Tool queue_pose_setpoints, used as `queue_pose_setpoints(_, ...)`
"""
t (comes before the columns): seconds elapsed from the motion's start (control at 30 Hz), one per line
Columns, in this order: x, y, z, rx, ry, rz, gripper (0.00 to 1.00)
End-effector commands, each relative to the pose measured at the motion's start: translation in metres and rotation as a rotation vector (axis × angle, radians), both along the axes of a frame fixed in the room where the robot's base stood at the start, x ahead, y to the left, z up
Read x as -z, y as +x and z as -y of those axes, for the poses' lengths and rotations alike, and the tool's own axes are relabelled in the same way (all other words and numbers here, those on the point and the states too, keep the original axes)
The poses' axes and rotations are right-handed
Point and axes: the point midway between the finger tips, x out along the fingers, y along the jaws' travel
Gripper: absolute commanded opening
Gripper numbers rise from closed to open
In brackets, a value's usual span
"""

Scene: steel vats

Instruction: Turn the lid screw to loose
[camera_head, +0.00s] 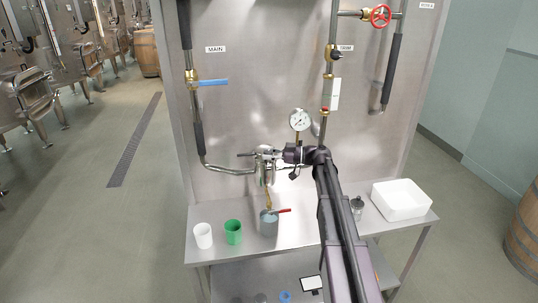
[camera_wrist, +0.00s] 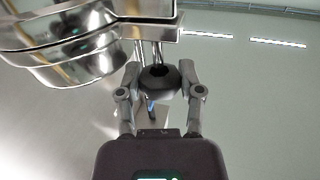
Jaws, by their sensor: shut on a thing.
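A small steel vessel (camera_head: 265,172) with pipes joined to it stands in front of the steel panel, above the table. My gripper (camera_head: 284,154) reaches it from the right at the height of its top. In the wrist view the shiny steel vessel (camera_wrist: 70,50) fills the upper left. There my gripper (camera_wrist: 157,70) has a finger on each side of a dark, faceted knob (camera_wrist: 158,84), the lid screw, and is shut on it. The screw's threads and how far it is turned cannot be told. In the head view my gripper hides the knob.
A pressure gauge (camera_head: 300,119) rises just behind my gripper. Pipes with a blue-handled valve (camera_head: 213,82) and a red handwheel (camera_head: 381,15) line the panel. Below, the table holds a white cup (camera_head: 203,236), a green cup (camera_head: 233,232), a grey container (camera_head: 268,227) and a white tub (camera_head: 401,201).

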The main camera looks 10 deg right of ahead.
Motion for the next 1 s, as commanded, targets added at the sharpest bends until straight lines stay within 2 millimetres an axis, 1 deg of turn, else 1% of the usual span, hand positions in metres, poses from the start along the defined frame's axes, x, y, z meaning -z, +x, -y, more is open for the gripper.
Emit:
queue_pose_setpoints(0.1, 0.0, 0.0, 0.0, 0.0, 0.0, 0.0, 0.01)
queue_pose_setpoints(0.13, 0.0, 0.0, 0.0, 0.0, 0.0, 0.0, 0.57)
queue_pose_setpoints(0.17, 0.0, 0.0, 0.0, 0.0, 0.0, 0.0, 0.66)
queue_pose_setpoints(0.2, 0.0, 0.0, 0.0, 0.0, 0.0, 0.0, 0.78)
queue_pose_setpoints(0.23, 0.0, 0.0, 0.0, 0.0, 0.0, 0.0, 0.84)
queue_pose_setpoints(0.73, 0.0, 0.0, 0.002, 0.001, 0.0, 0.0, 0.84)
queue_pose_setpoints(0.87, 0.0, -0.002, 0.009, 0.001, 0.0, 0.0, 0.84)
queue_pose_setpoints(1.0, 0.0, -0.006, 0.022, 0.003, 0.0, 0.0, 0.84)
